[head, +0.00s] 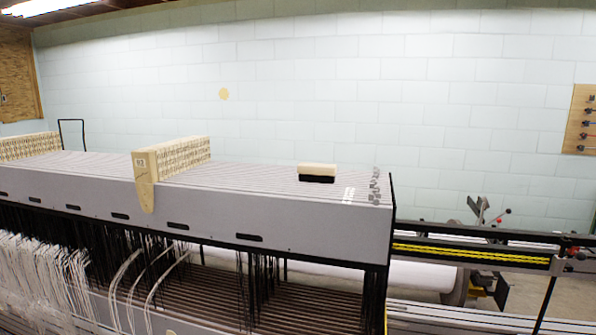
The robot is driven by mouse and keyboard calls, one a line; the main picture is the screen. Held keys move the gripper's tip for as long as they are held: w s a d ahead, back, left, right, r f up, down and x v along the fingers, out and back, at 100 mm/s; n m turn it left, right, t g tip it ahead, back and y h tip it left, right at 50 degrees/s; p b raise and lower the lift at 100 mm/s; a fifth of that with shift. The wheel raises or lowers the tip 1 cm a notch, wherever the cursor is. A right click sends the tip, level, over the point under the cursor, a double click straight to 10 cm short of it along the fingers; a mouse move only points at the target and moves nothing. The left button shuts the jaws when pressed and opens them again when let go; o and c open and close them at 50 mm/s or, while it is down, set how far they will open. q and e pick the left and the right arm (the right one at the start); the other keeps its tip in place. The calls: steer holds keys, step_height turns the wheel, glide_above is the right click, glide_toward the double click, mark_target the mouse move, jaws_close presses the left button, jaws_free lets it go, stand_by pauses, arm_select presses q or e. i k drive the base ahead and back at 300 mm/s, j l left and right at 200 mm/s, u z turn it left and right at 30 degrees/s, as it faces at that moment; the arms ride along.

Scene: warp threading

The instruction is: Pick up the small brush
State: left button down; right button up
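The small brush (317,172) lies on the ridged top of the grey loom housing (265,219), towards its right end. It has a pale wooden back on top and dark bristles facing down. Nothing touches or covers it from above. Neither of my grippers shows in the head view.
A wooden block marked with a number (146,180) stands on the housing left of the brush. Black cords and white threads (45,275) hang below the front. The housing top around the brush is clear. A rail with a yellow strip (470,255) runs off to the right.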

mark_target(308, 173)
steer(key=i+j, duration=0.15)
steer(key=j, duration=0.25)
steer(key=i+j, duration=0.1)
steer(key=j, duration=0.25)
steer(key=i+j, duration=0.15)
steer(key=j, duration=0.25)
